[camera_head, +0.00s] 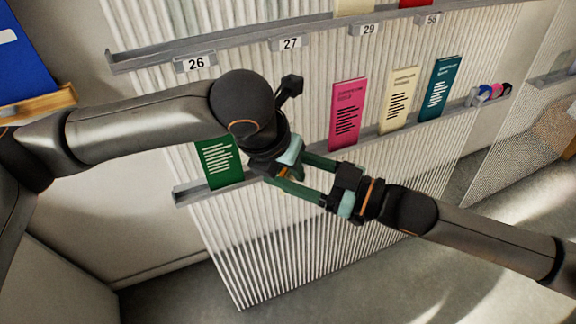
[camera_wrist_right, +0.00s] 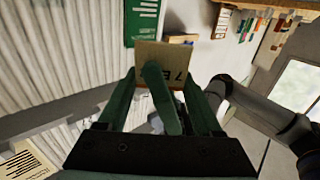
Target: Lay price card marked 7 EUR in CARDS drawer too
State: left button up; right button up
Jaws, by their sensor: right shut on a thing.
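The price card (camera_wrist_right: 165,62), tan with a dark 7 and part of a letter showing, is between the fingertips of my right gripper (camera_wrist_right: 162,78) in the right wrist view. My right gripper is shut on it. A green finger of my left gripper (camera_wrist_right: 160,98) crosses in front of the card's middle; its other finger is hidden. In the head view my left gripper (camera_head: 298,178) and right gripper meet, their fingers crossing before the ribbed panel. Whether the left one is closed on the card cannot be told. No drawer marked CARDS can be made out.
A ribbed panel (camera_head: 270,240) stands close behind both grippers. Its lower ledge holds green (camera_head: 219,162), pink (camera_head: 347,112), cream (camera_head: 399,98) and teal (camera_head: 439,86) booklets. The upper ledge (camera_head: 240,48) bears number labels. A blue item (camera_head: 25,60) is at upper left.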

pick_arm(q)
grip_shut()
pick_arm(e)
jog(key=o, duration=1.3)
jog(key=shift+o, duration=0.2)
